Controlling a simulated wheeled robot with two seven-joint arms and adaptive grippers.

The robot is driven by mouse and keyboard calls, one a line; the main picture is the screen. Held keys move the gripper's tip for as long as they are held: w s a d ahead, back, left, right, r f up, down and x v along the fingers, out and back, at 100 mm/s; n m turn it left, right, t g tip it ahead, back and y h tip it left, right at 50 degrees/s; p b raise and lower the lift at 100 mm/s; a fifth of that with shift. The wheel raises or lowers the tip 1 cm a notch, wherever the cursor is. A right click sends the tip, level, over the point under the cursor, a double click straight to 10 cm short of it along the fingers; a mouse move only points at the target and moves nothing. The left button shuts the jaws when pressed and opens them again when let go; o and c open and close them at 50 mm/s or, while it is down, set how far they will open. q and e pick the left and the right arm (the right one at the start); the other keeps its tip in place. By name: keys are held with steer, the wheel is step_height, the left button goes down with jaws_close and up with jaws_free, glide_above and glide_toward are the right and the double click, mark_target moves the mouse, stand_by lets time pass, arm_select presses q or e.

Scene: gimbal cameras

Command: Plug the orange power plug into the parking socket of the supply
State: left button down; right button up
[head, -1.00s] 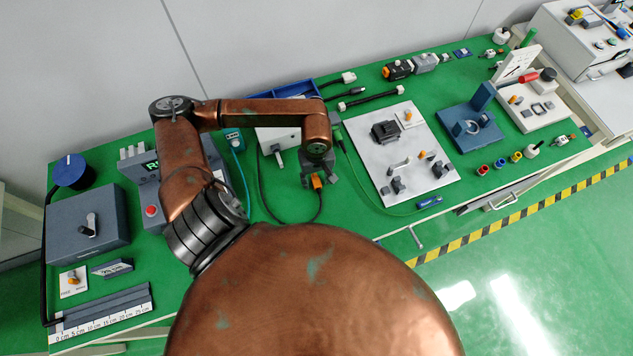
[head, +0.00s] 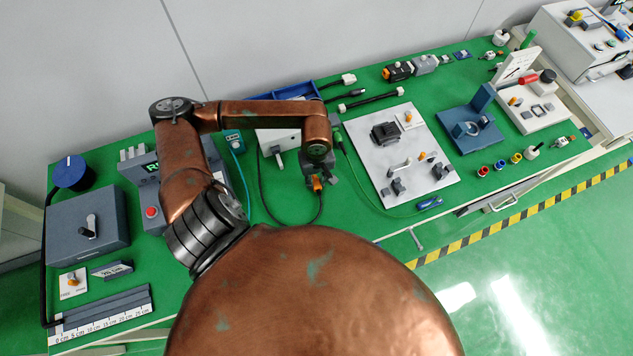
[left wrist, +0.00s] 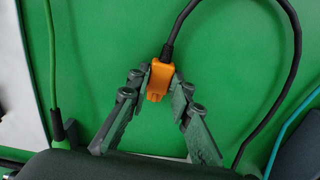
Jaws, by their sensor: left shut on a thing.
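The orange power plug (left wrist: 159,80) sits between the fingertips of my left gripper (left wrist: 160,84) in the left wrist view, with its black cable leaving the far end. In the head view, the orange plug (head: 317,184) shows at the left gripper (head: 316,182), over the green bench top. The cable loops down and back towards a white box (head: 272,141), which appears to be the supply. My left arm covers part of this box, and I cannot make out the parking socket. My right gripper is not in view.
A grey fixture plate (head: 412,185) with clamps lies right of the gripper. A blue tray (head: 300,90) and black cables (head: 370,99) lie behind. A grey box with a lever (head: 88,228) stands at the left. A thin green cable (head: 362,188) runs nearby.

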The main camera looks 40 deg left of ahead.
mark_target(317, 183)
arm_select(q)
steer(key=shift+r, duration=0.45)
step_height(317, 183, up, 2)
steer(key=shift+w+r, duration=0.1)
steer(key=shift+r, duration=0.05)
steer(key=s+d+r+p, duration=0.2)
steer(key=s+r+p, duration=0.6)
steer(key=s, duration=0.6)
steer(key=shift+d+r, duration=0.4)
steer(key=shift+r, duration=0.55)
